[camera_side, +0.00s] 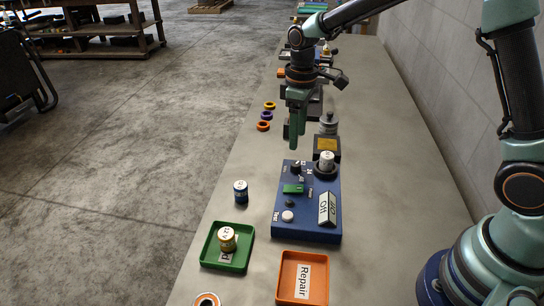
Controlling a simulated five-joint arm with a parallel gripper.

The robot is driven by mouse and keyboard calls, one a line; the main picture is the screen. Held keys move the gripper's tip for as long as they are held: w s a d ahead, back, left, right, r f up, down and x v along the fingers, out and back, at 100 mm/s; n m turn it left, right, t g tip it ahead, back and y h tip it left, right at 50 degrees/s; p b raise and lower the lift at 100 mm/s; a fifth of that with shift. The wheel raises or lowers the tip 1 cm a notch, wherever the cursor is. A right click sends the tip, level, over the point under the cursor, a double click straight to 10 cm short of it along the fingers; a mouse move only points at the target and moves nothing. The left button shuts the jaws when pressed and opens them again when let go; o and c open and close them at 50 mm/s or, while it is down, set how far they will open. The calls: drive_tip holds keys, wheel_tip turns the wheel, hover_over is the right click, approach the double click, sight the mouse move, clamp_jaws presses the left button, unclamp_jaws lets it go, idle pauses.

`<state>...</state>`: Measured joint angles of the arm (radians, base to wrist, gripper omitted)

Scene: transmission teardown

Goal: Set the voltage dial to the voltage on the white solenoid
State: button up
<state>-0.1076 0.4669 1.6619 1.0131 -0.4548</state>
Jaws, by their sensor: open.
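A blue test box (308,225) stands on the bench at the middle of the view. The black voltage dial (296,168) is at its far left corner, with small white markings around it that are too small to read. The white solenoid (326,159) stands upright in a dark round holder at the box's far right corner. Its printed voltage is too small to read. My gripper (294,143) points down above the far end of the box, near the dial, empty and apart from it.
A green tray (207,258) holds a gold solenoid marked 12V. An orange tray (286,298) is labelled Repair. A dark blue solenoid (240,191) stands left of the box. Several coloured rings (263,126) lie farther back. A small angled display (327,209) on the box reads Off.

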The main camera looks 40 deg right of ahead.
sight(296, 164)
wheel_tip(296, 164, down, 8)
drive_tip(key=shift+f, duration=0.25)
clamp_jaws()
